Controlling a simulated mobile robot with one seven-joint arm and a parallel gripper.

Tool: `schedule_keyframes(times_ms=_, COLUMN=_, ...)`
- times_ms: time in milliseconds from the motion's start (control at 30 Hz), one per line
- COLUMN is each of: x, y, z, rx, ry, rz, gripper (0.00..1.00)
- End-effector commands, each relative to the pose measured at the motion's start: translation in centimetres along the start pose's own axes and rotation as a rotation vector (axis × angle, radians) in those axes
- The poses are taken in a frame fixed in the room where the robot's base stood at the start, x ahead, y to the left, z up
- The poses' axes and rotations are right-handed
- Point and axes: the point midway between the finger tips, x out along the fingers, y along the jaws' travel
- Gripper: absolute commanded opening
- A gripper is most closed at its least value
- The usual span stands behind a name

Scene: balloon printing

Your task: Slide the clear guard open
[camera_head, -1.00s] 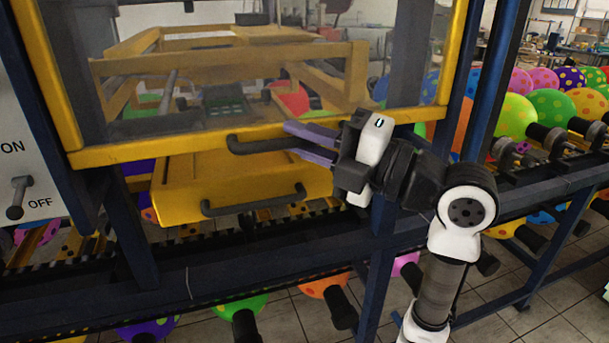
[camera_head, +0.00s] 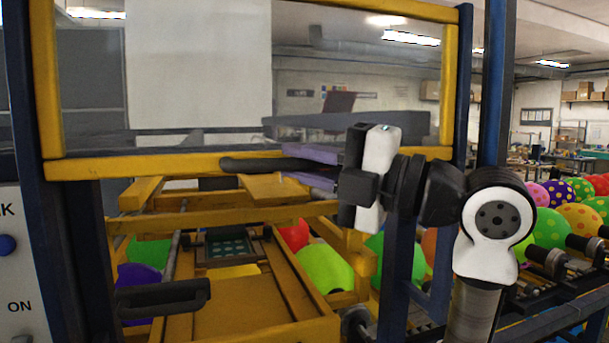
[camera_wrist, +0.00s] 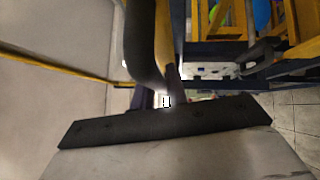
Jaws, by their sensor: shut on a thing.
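The clear guard (camera_head: 340,85) is a transparent panel in a yellow frame, standing raised across the upper part of the machine. Its lower yellow bar (camera_head: 130,167) carries a dark handle (camera_head: 245,165). My gripper (camera_head: 308,166) is shut on the right end of that handle, with its purple fingers around it. In the wrist view the dark handle (camera_wrist: 145,50) runs down to the fingers, and the contact itself is partly hidden. Below the guard, the yellow carriage with the printing plate (camera_head: 225,247) is uncovered.
A second dark handle (camera_head: 160,297) sits low at the front, on the left. Blue uprights (camera_head: 495,80) flank the guard. A control panel (camera_head: 10,260) is at the left edge. Spotted balloons (camera_head: 550,228) line the rack at right.

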Motion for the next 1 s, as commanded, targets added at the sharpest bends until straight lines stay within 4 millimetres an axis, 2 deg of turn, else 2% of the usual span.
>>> schedule_keyframes(times_ms=300, x=0.0, y=0.1, z=0.1, rx=0.000, ry=-0.003, rz=0.002, gripper=0.00)
schedule_keyframes(times_ms=333, x=0.0, y=0.1, z=0.1, rx=0.000, ry=-0.003, rz=0.002, gripper=0.17)
schedule_keyframes(times_ms=500, x=0.0, y=0.1, z=0.1, rx=0.000, ry=-0.002, rz=0.001, gripper=0.36)
schedule_keyframes(times_ms=833, x=-0.5, y=-0.1, z=0.1, rx=0.000, ry=-0.002, rz=0.001, gripper=0.36)
schedule_keyframes(times_ms=1000, x=-2.9, y=-0.3, z=0.0, rx=-0.001, ry=-0.004, rz=0.002, gripper=0.36)
